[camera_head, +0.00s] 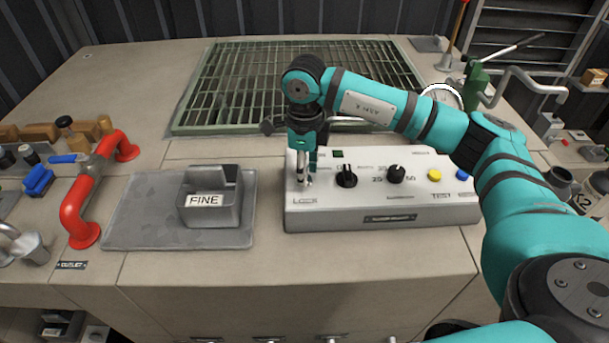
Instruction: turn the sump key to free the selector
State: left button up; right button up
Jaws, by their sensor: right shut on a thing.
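The control panel (340,219) is a pale grey box on the bench, right of centre. The sump key sits at the panel's left end, above a label that seems to read LOCK; it is small and mostly hidden by my gripper. The selector (346,176) is a black knob just right of the key. My right gripper (304,180) points down over the lock and is shut on the key. My left gripper is not in view.
A second black knob (396,174), a yellow button (434,175) and a blue button (462,174) are on the panel. A grey bin labelled FINE (211,213) and a red pipe handle (78,205) stand left. A green grate (235,95) lies behind.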

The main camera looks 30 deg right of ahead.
jog(key=shift+n+b, duration=0.8)
jog(key=shift+n, duration=0.7)
jog(key=o, duration=1.1)
jog(key=shift+o, duration=0.2)
notch_tip(320, 180, up, 12)
